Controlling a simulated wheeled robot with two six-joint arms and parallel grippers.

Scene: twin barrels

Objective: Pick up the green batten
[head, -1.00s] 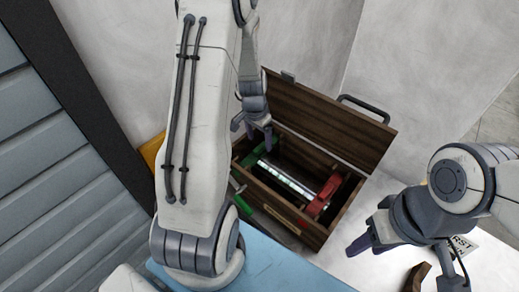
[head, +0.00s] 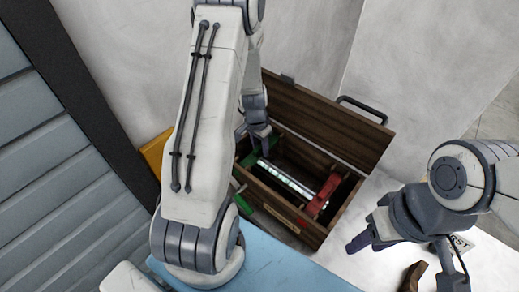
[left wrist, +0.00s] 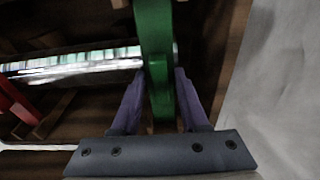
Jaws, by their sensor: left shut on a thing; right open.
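The green batten (left wrist: 157,95) runs up the middle of the left wrist view, between the two fingers of my left gripper (left wrist: 158,75), which is shut on it. In the head view, my left gripper (head: 257,133) reaches into the left end of an open wooden box (head: 290,228), and a piece of green (head: 268,146) shows at its fingertips. Much of the batten is hidden there by the gripper and arm. My right gripper (head: 364,232) is open and empty, to the right of the box.
A shiny, light-banded rod (head: 290,180) lies in the box beside the batten. A red piece (head: 324,193) is at its right end. The raised lid (head: 335,120) stands behind. Another green item (head: 245,202) is by the box's left front. A brown curved piece (head: 414,277) lies at right.

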